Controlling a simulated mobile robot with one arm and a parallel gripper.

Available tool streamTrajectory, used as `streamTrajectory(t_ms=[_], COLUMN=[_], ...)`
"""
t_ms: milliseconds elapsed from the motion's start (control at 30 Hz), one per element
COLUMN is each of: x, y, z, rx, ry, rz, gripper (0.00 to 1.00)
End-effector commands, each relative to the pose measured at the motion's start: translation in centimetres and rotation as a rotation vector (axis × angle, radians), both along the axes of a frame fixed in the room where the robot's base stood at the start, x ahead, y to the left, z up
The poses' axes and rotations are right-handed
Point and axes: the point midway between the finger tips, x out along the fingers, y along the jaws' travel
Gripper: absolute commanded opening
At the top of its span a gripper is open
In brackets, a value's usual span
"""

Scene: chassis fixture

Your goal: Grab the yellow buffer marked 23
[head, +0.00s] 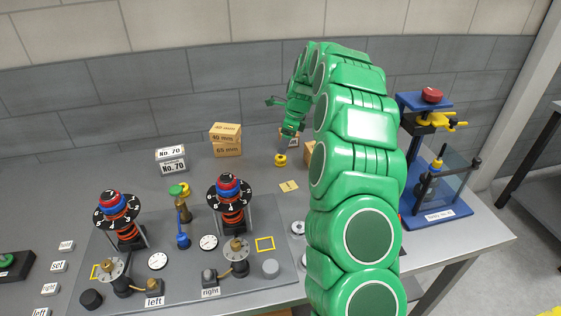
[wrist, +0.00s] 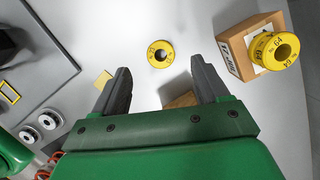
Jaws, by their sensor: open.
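A single yellow ring-shaped buffer (wrist: 160,53) lies on the grey bench in the wrist view, a dark hole at its centre. Its small marking is too tilted and small to read surely; it may be 23. It also shows in the head view (head: 280,160), below my gripper (head: 291,128). In the wrist view my gripper (wrist: 160,67) is open and empty. Its two dark fingers stand left and right of the buffer in the picture, apart from it.
Cardboard blocks (head: 226,142) and white No. 70 blocks (head: 171,160) stand at the back. The chassis plate (head: 190,283) with two dial-topped springs is at front left. A blue press (head: 432,205) stands right. A yellow tag (head: 288,186) lies near the buffer.

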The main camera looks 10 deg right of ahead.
Motion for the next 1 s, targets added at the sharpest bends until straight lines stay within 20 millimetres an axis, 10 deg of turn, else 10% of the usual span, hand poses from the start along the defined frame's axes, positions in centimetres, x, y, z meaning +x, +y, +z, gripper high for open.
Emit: streamTrajectory(t_ms=[1000], x=[0.4], y=[1.0], z=[-7.2], rx=[-0.001], ry=[-0.001], rz=[0.002], gripper=[0.71])
